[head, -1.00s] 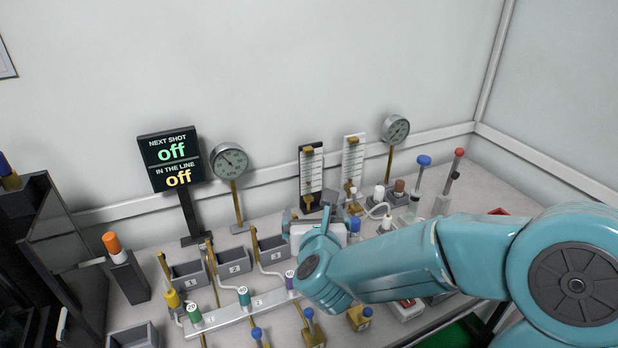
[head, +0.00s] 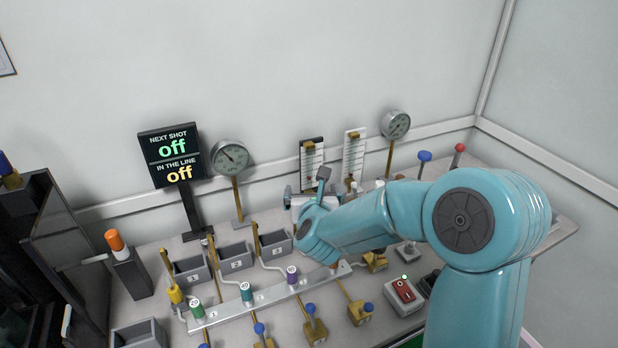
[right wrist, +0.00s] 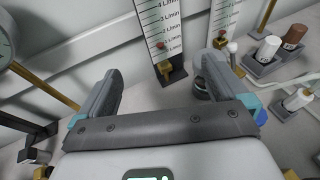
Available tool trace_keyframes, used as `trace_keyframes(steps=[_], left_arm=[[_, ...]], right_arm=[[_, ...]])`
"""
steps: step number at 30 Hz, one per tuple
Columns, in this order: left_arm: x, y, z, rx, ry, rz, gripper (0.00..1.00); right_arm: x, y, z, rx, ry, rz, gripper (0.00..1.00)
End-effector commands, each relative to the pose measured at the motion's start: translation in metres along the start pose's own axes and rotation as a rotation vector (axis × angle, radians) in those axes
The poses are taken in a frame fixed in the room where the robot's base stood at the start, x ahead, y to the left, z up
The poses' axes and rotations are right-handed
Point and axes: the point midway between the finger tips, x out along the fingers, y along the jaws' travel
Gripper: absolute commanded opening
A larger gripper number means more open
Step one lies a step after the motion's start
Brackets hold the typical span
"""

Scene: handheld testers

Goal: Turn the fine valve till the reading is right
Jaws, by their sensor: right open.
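Two upright white flow scales stand by the back wall, the left one (head: 312,157) on a black board and the right one (head: 354,152) beside it. A second brass valve (right wrist: 220,43) sits by the right scale (right wrist: 226,14). I cannot tell which is the fine valve. My right gripper (right wrist: 162,78) is open and empty, its fingers apart, short of the left valve. The sign (head: 171,156) reads "off" on both lines. My left gripper is out of view.
Round gauges stand left (head: 229,157) and right (head: 396,124) of the scales. Grey numbered bins (head: 234,258) and a rail with coloured knobs (head: 265,296) lie in front. White and brown capped bottles (right wrist: 292,37) stand right of the valves. A red switch box (head: 404,294) is at front right.

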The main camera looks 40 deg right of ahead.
Motion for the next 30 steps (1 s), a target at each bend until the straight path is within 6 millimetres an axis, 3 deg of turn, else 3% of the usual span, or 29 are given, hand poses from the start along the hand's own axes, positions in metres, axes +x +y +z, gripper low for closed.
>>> trace_keyframes(steps=[14, 17, 24, 30], left_arm=[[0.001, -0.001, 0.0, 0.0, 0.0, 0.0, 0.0], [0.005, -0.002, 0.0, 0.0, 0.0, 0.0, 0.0], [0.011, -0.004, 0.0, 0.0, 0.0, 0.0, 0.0], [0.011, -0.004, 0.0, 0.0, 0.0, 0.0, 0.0]], right_arm=[[-0.002, 0.0, 0.0, -0.001, -0.001, 0.0, 1.0], [-0.015, 0.001, 0.0, 0.001, -0.003, 0.001, 1.0], [-0.066, 0.001, 0.001, 0.0, -0.003, 0.004, 1.0], [-0.094, 0.001, 0.001, 0.001, -0.001, 0.002, 1.0]])
